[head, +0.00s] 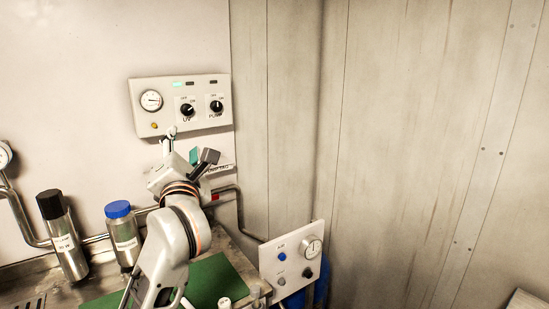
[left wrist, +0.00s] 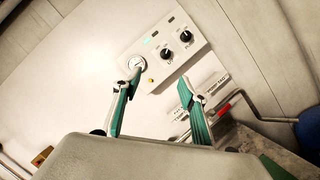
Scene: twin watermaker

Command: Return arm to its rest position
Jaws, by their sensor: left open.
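My left gripper (head: 189,148) is raised in front of the pale wall, just below a white control panel (head: 174,98) with a round gauge, a UV knob, a second knob and a lit green indicator. The gripper is open, with nothing visible between its fingers. In the left wrist view the two green-padded fingers (left wrist: 160,84) stand apart, pointing toward the wall under the panel (left wrist: 165,52). My left arm comes up from the bottom of the head view and hides part of the bench. My right gripper is in neither view.
A black-capped bottle (head: 64,236) and a blue-capped bottle (head: 122,234) stand left of my arm. A green mat (head: 213,280) lies on the bench. A small panel (head: 291,262) with a gauge and buttons stands right. A pipe runs behind. The right wall is bare.

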